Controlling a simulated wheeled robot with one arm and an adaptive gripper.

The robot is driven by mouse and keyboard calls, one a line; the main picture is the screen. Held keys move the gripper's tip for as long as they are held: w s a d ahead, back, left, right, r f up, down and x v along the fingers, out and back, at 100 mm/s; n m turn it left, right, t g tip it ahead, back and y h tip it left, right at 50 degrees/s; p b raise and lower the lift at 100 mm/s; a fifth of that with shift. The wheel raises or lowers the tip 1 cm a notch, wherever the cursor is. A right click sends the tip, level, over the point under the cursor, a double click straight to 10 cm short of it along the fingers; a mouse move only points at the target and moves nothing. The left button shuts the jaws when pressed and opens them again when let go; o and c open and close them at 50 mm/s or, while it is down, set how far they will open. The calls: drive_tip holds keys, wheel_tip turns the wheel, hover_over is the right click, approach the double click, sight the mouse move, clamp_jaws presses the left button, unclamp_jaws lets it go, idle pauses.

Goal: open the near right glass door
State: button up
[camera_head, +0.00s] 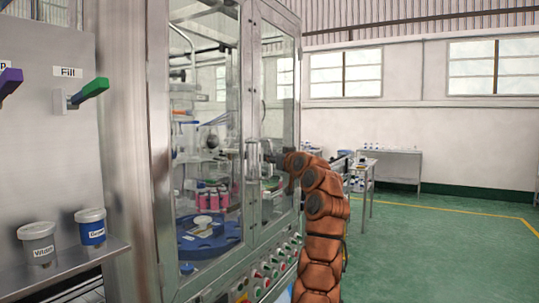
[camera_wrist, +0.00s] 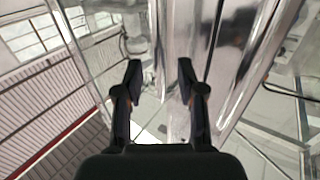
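The near side of the metal cabinet has two framed glass doors: a left one (camera_head: 205,120) and a right one (camera_head: 277,80). Both look shut. A bright upright handle (camera_head: 252,158) shows where the two door frames meet. My gripper (camera_head: 272,160) is in front of the right door, close to the handle; its fingers are hard to make out there. In the wrist view my gripper (camera_wrist: 160,75) has its two dark fingers apart. Shiny upright metal (camera_wrist: 165,40) shows between and beyond them. I cannot tell whether a finger touches it.
A row of coloured buttons (camera_head: 270,272) runs below the doors. A blue round fixture (camera_head: 205,240) and pink cans (camera_head: 213,200) stand behind the glass. A panel with a green lever (camera_head: 92,88) and two labelled cups is at left. Open green floor (camera_head: 430,250) lies at right.

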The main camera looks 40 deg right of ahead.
drive_tip(key=x, duration=0.2)
drive_tip(key=shift+w+d+p, duration=0.15)
drive_tip(key=shift+w+p, duration=0.2)
drive_tip(key=shift+w, duration=0.05)
drive_tip(key=shift+c, duration=0.3)
clamp_jaws()
